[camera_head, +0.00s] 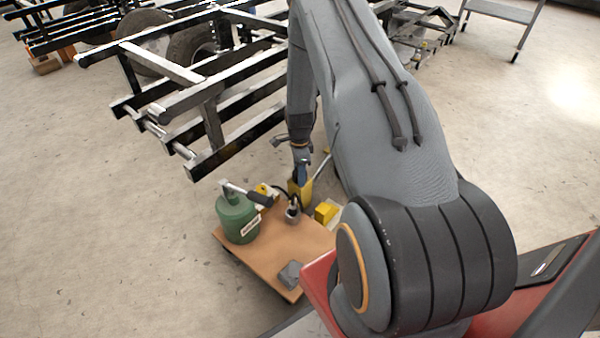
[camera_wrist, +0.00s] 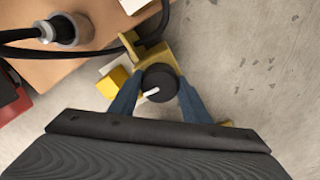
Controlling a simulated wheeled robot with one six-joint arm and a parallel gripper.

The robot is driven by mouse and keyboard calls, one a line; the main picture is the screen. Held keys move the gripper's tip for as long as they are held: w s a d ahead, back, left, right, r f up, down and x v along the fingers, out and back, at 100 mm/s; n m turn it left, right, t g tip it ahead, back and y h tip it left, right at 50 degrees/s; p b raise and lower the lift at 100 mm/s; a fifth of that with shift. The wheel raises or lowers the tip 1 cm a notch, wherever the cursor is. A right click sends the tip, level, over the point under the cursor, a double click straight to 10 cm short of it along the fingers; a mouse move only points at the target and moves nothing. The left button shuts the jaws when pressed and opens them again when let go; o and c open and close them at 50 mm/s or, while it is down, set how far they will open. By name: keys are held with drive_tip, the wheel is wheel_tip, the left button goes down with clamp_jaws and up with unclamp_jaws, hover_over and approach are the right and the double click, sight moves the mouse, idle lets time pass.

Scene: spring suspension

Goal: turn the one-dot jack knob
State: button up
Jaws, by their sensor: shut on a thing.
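The jack knob (camera_wrist: 158,84) is a black round knob with a white mark, on a yellow jack body (camera_wrist: 160,57) in the wrist view. My gripper (camera_wrist: 158,92) is shut on the knob, with one blue finger on each side of it. In the head view my gripper (camera_head: 300,172) reaches down to the yellow jack (camera_head: 300,192) at the back edge of a wooden board. The knob is hidden there behind my gripper. I cannot make out any dot marking on the jack.
A brown wheeled board (camera_head: 270,252) bears a green canister (camera_head: 237,218), a grey cylinder with a black hose (camera_head: 292,215), a yellow block (camera_head: 326,212) and a grey block (camera_head: 290,274). A black metal frame (camera_head: 215,125) stands behind. Bare floor lies to the left.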

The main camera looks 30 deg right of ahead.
drive_tip(key=n+p, duration=0.2)
drive_tip(key=n, duration=0.3)
drive_tip(key=shift+r+p, duration=0.1)
drive_tip(key=shift+p, duration=0.2)
drive_tip(key=n+p, duration=0.1)
drive_tip(key=n, duration=0.3)
drive_tip(key=shift+n+p, duration=0.3)
drive_tip(key=shift+p, duration=0.05)
drive_tip(key=n+p, duration=0.1)
drive_tip(key=n, duration=0.3)
drive_tip(key=n+p, duration=0.1)
drive_tip(key=n, duration=0.4)
drive_tip(key=n+p, duration=0.1)
drive_tip(key=n, duration=0.4)
drive_tip(key=shift+w, duration=0.1)
drive_tip(key=n, duration=0.5)
drive_tip(key=shift+p, duration=0.35)
drive_tip(key=n, duration=0.4)
drive_tip(key=shift+n, duration=0.3)
drive_tip(key=n+p, duration=0.1)
drive_tip(key=n, duration=0.3)
drive_tip(key=shift+n, duration=0.3)
